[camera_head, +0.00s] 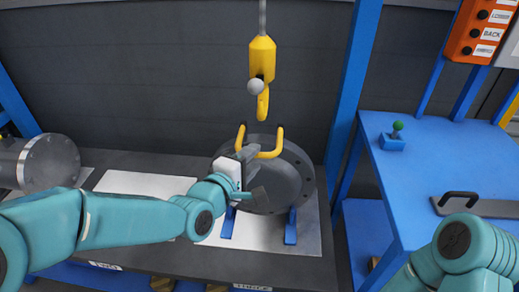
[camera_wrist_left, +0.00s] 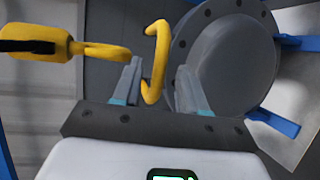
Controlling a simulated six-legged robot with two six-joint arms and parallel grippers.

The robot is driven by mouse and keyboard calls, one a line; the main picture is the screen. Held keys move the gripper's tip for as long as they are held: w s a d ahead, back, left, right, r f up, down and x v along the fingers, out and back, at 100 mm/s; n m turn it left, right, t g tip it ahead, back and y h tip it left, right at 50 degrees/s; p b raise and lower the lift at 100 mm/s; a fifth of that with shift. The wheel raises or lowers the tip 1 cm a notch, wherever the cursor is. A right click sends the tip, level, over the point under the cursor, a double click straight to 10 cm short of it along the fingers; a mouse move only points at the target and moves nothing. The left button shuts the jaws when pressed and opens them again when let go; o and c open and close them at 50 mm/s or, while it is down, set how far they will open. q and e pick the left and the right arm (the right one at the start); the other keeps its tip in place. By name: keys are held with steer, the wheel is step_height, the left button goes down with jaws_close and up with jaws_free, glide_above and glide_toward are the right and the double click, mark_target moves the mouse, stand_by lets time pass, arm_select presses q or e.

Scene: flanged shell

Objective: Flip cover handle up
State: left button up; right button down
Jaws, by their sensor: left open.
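The cover is a round grey flanged disc (camera_head: 288,172) propped on blue supports on the bench; it also shows in the wrist view (camera_wrist_left: 235,65). In the wrist view the handle (camera_wrist_left: 157,55) reaches down between the fingertips. My left gripper (camera_head: 252,172) is open at the handle, partly hiding the cover; its fingers (camera_wrist_left: 160,82) stand on either side of the handle with gaps. My right gripper is out of view; only its arm shows at the lower right.
A yellow crane hook (camera_head: 262,62) hangs just above the handle; it also shows in the wrist view (camera_wrist_left: 35,40). A grey flanged cylinder (camera_head: 48,163) lies at left. A blue table (camera_head: 425,165) with a green-knobbed box (camera_head: 392,141) stands at right, beside a blue post (camera_head: 352,85).

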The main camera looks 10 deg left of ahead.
arm_select(q)
steer(key=x, duration=0.5)
jaws_close()
steer(key=r+g+p, duration=0.2)
steer(key=p, duration=0.4)
steer(key=w+r+n+g+p, duration=0.1)
steer(key=g+p, duration=0.1)
steer(key=p, duration=0.4)
steer(key=r+n+g+y+p, duration=0.1)
steer(key=r+g+p, duration=0.1)
steer(key=p, duration=0.4)
steer(key=shift+w+r+g, duration=0.3)
steer(key=shift+r, duration=0.05)
